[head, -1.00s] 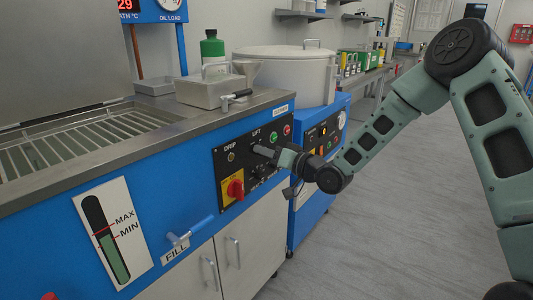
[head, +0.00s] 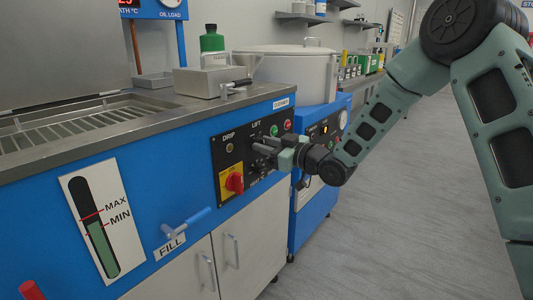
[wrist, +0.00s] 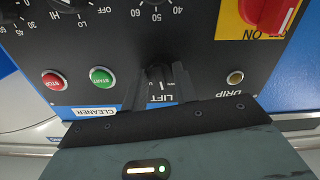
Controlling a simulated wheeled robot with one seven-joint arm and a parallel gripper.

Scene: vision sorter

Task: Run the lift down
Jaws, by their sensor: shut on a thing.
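The black control panel (head: 228,163) is on the blue front of the cleaner. My gripper (head: 266,144) is at the panel, just below the LIFT label (head: 256,126). In the wrist view the panel appears upside down. There my gripper (wrist: 159,88) has a finger on each side of the black LIFT knob (wrist: 158,74) and is shut on it. The LIFT lettering shows in part between the fingers. The knob's pointer setting cannot be read. In the head view the fingers hide the knob.
Beside the knob are the green START button (wrist: 102,77), the red STOP button (wrist: 54,80) and the DRIP lamp (wrist: 235,77). A red and yellow main switch (head: 234,181) is below left. The FILL valve handle (head: 188,222) sticks out. Floor at right is clear.

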